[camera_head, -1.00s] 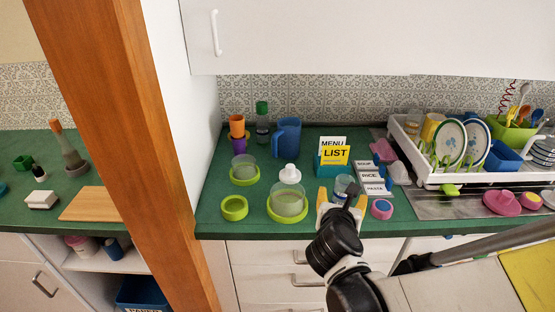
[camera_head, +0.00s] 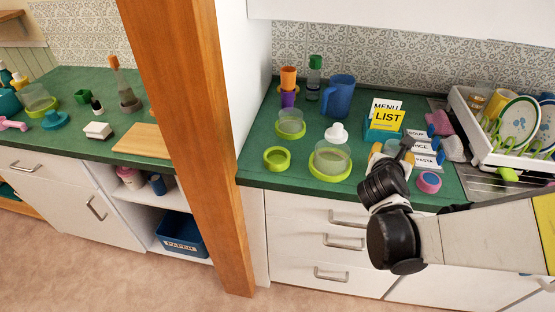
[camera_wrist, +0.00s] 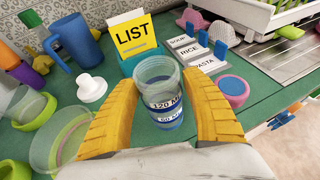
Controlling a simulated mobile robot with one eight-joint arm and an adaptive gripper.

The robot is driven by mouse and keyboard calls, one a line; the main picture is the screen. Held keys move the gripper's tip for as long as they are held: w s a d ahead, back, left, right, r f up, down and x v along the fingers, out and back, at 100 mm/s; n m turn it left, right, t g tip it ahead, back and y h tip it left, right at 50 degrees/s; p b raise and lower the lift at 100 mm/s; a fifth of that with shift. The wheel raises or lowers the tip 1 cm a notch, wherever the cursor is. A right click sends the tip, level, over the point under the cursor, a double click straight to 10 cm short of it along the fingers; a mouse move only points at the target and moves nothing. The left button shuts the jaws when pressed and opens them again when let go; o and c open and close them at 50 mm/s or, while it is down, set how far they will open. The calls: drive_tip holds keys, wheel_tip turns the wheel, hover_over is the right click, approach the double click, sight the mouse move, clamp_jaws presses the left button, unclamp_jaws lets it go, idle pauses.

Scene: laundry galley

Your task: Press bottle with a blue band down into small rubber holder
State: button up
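The bottle with a blue band (camera_wrist: 165,105) is clear and upright, with printed marks. In the head view my gripper (camera_head: 391,155) partly hides the bottle at the counter's front. Whether its base touches the counter is unclear. An empty small lime-green rubber ring (camera_head: 277,159) lies to the left on the green counter, past the big ring; it looks like the holder. The wrist view shows only part of it (camera_wrist: 14,172).
A jar in a large lime ring (camera_head: 331,172) stands left of my gripper, with a white-topped item (camera_head: 336,133) behind it. Menu cards (camera_head: 387,117), label cards and a pink ring (camera_head: 429,182) are close by. A wooden post (camera_head: 190,140) separates the left counter (camera_head: 75,85).

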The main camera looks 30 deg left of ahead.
drive_tip(key=c, duration=0.9)
drive_tip(key=shift+r, duration=0.1)
drive_tip(key=shift+r+p, duration=1.9)
drive_tip(key=shift+r, duration=0.55)
